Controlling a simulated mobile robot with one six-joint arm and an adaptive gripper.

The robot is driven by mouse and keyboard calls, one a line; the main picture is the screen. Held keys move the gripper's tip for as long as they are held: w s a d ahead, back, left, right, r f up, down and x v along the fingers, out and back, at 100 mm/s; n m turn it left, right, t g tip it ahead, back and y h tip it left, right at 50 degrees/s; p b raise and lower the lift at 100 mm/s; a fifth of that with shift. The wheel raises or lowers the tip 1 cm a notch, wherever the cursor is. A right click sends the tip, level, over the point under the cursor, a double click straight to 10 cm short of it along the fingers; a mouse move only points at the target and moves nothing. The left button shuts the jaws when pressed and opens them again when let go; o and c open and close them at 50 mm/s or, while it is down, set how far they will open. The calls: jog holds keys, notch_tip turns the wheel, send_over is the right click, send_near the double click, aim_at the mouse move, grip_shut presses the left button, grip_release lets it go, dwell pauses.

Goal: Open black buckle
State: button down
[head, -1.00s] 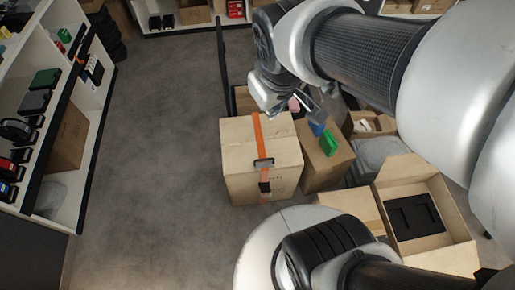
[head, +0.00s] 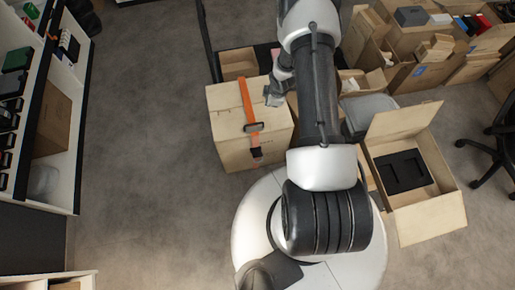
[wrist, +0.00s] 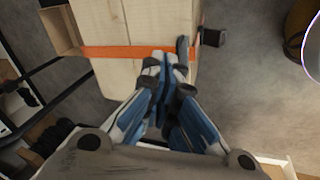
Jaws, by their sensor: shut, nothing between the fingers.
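A closed tan carton (head: 228,140) stands on the floor with an orange strap (head: 243,95) across its top and down its near side. A dark flat slider (head: 254,127) sits on the strap at the top's near edge. The black buckle (head: 256,152) lies below it on the near side. My gripper (head: 274,97) is above the carton top, right of the strap. In the wrist view my gripper (wrist: 160,60) is shut and empty, its tips overlapping the orange strap (wrist: 110,52). There the slider (wrist: 183,48) is just right of the tips, and the black buckle (wrist: 213,37) is further right.
An open carton (head: 438,205) with a black insert stands at the right. More cartons (head: 400,75) crowd the back right. A shelf unit (head: 60,190) lines the left, with free floor (head: 140,130) between it and the strapped carton.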

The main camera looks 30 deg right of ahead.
aim_at(257, 156)
jog(key=s+a+f+n+y, duration=0.1)
jog(key=s+a+f, duration=0.2)
jog(key=s+f, duration=0.35)
jog(key=s+a+f+n+y, duration=0.1)
jog(key=s+a+f, duration=0.2)
jog(key=f, duration=0.6)
jog(key=s+a+f+n+y, duration=0.1)
jog(key=s+a+f, duration=0.25)
jog(key=f, duration=0.45)
jog(key=w+d+b+x, duration=0.1)
jog(key=d+b+x, duration=0.1)
jog(key=b+x, duration=0.5)
jog(key=shift+x, duration=2.85)
jog(key=shift+w, duration=0.1)
